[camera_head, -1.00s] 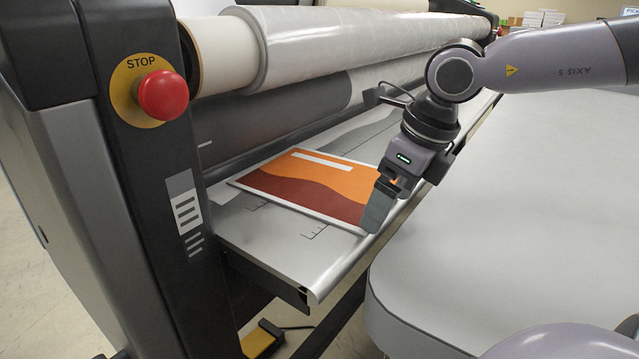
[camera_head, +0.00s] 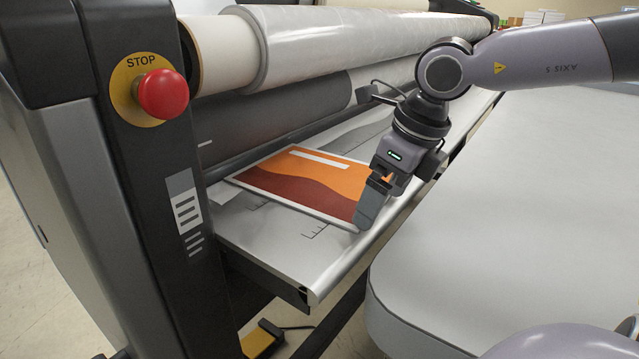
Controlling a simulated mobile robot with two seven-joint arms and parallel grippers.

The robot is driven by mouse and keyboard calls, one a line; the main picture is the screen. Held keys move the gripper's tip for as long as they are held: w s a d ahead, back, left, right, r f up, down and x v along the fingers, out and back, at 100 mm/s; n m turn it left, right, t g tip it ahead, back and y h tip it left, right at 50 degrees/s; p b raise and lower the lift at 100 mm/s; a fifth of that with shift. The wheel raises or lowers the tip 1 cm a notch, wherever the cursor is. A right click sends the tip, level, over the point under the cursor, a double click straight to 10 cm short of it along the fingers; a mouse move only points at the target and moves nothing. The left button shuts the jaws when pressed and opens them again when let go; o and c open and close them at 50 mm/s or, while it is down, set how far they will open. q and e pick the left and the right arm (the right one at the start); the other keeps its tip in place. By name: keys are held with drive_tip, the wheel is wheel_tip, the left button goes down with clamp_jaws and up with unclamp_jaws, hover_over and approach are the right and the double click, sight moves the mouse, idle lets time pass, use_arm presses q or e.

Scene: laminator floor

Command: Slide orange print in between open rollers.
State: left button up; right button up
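The orange print (camera_head: 300,178), orange and dark red with a white strip and white border, lies flat on the grey feed table (camera_head: 270,232) of the laminator. Its far edge is close to the dark lower roller (camera_head: 285,118); whether it touches the roller line cannot be told. My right gripper (camera_head: 368,208) comes in from the right, fingers pointing down at the print's right edge and covering part of it. The fingers overlap in this view, so I cannot tell whether they are open or closed on the edge. My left gripper is not in view.
A film-wrapped upper roll (camera_head: 350,45) spans above the table. A side housing with a red stop button (camera_head: 163,94) stands at the left. A large pale rounded surface (camera_head: 520,200) fills the right. The front of the feed table is bare.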

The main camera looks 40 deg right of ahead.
drive_tip(key=shift+s, duration=0.2)
drive_tip(key=shift+d, duration=0.15)
drive_tip(key=shift+w+d, duration=0.25)
drive_tip(key=shift+d, duration=0.55)
drive_tip(key=shift+w+a, duration=0.1)
drive_tip(key=shift+w, duration=0.2)
drive_tip(key=shift+w+a, duration=0.15)
drive_tip(key=shift+w, duration=0.4)
drive_tip(key=shift+w+a, duration=0.15)
drive_tip(key=shift+w, duration=0.4)
drive_tip(key=shift+s+f, duration=0.1)
drive_tip(key=shift+s, duration=0.15)
drive_tip(key=shift+d, duration=0.15)
drive_tip(key=shift+w+d, duration=0.2)
drive_tip(key=shift+d, duration=0.35)
